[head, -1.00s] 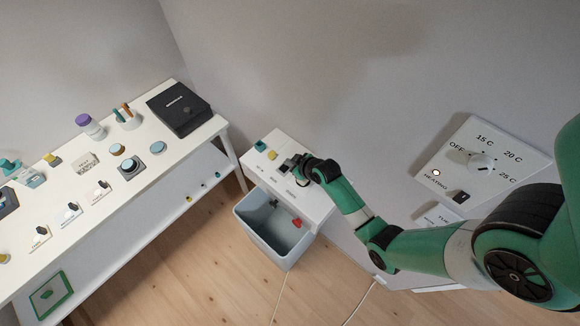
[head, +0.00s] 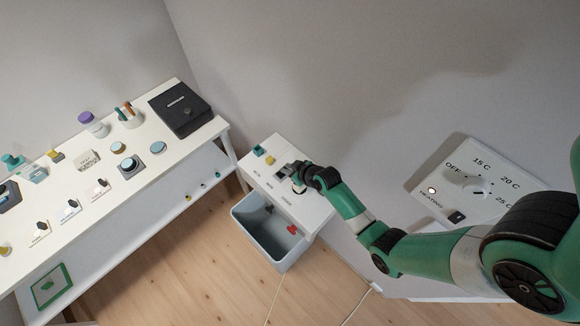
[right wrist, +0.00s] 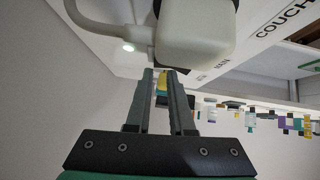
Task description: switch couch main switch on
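A small white side table (head: 316,212) stands by the wall, with small printed labels on its top. My right gripper (head: 286,170) is over this top, close to a small grey and dark fitting there. In the right wrist view its two fingers (right wrist: 160,76) stand apart with a narrow clear gap and hold nothing. A rounded white housing (right wrist: 195,38) with a grey cable is just beyond the fingertips; I cannot tell whether they touch. The lettering "COUCH" (right wrist: 285,22) shows beside it. The switch lever cannot be made out. My left gripper is not in view.
A teal block (head: 258,151) and a yellow knob (head: 270,160) sit near the table's far end. A grey bin (head: 262,237) stands below its front edge. A heating dial panel (head: 462,185) is on the right. A long white table (head: 150,185) with several controls is on the left.

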